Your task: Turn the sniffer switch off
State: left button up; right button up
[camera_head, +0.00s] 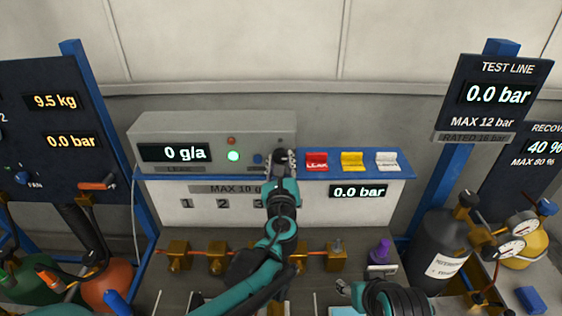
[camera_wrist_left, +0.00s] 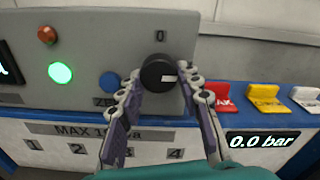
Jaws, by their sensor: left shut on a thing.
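The sniffer switch is a round black knob (camera_wrist_left: 158,73) on the grey sniffer box (camera_head: 215,127). In the left wrist view its white mark points right, and a "0" is printed above it. My left gripper (camera_wrist_left: 163,88) has its fingers on either side of the knob and is shut on it; it also shows in the head view (camera_head: 281,162), where it mostly hides the knob. A green lamp (camera_wrist_left: 60,73) on the box is lit, and the display (camera_head: 174,153) reads "0 g/a".
A blue button (camera_wrist_left: 110,84) sits just left of the knob and a red lamp (camera_wrist_left: 47,34) above the green one. Red (camera_head: 316,161), yellow (camera_head: 352,161) and white (camera_head: 387,161) switches stand close to the right. Brass valves (camera_head: 178,255) line the bench below.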

pick_arm(q)
jog(key=shift+n, duration=0.3)
jog(key=n, duration=0.3)
jog(key=shift+n, duration=0.3)
jog(key=n, duration=0.4)
jog(key=shift+d+r+n, duration=0.1)
jog(key=shift+d+n, duration=0.05)
jog(key=shift+n, duration=0.15)
jog(key=n, duration=0.4)
jog(key=shift+r, duration=0.1)
jog(key=n, duration=0.5)
jog(key=shift+r+p, duration=0.1)
jog(key=shift+p, duration=0.2)
jog(key=o, duration=1.2)
jog(key=shift+c, duration=0.2)
jog(key=shift+s, duration=0.1)
